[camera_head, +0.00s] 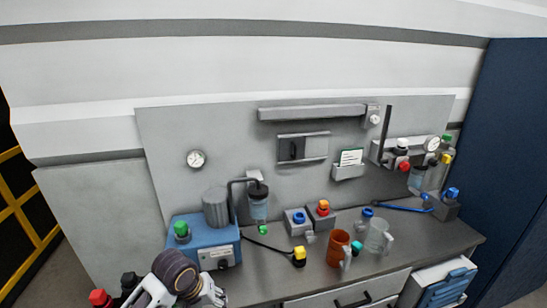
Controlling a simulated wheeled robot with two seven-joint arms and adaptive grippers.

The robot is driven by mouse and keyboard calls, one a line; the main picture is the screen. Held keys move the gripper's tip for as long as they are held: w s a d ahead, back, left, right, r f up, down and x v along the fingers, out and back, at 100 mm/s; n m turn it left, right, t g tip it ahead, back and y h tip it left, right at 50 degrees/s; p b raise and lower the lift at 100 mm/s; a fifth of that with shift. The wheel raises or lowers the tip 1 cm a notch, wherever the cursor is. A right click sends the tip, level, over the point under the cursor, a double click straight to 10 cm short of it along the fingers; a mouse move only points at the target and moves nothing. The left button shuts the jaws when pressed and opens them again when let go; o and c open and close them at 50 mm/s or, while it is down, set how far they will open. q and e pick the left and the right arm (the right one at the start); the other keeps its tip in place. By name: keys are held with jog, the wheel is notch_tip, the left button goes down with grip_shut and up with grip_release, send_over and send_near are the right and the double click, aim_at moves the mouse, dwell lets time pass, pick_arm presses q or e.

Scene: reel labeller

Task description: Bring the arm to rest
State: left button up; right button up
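My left arm comes in at the bottom left, in front of the bench's left end. The end of my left gripper (215,294) shows near the bottom edge, beside the front of a blue box (213,241). Its fingers are small and partly cut off by the frame, so I cannot tell whether they are open or shut. I see nothing clearly held in it. My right gripper is out of view.
The grey bench (265,280) has bare room at its front middle. Behind stand an orange mug (338,247), a clear mug (377,235), a yellow-topped plug (299,256) and button boxes (298,222). A blue-fronted bin (447,287) stands at the right.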

pick_arm(q)
jog(key=shift+s+a+f+m+t+y, duration=0.4)
jog(key=shift+s+a+f+m, duration=0.75)
jog(key=shift+s, duration=2.05)
jog(key=shift+s+a+f+m+t+y, duration=0.35)
jog(key=shift+s+a+f+m, duration=0.75)
jog(key=shift+s, duration=2.1)
notch_tip(320, 180, down, 35)
jog(key=s+g+b, duration=0.2)
jog(key=s, duration=0.1)
jog(key=s+a+f+b, duration=0.1)
jog(key=s+a+f, duration=0.1)
jog(key=s+f, duration=0.8)
jog(key=s+a+f+b, duration=0.1)
jog(key=s+a+f, duration=0.1)
jog(key=s+f, duration=0.9)
jog(key=shift+s+a+f+m+g, duration=0.15)
jog(key=shift+s+f+m+g, duration=0.2)
jog(key=shift+s, duration=0.1)
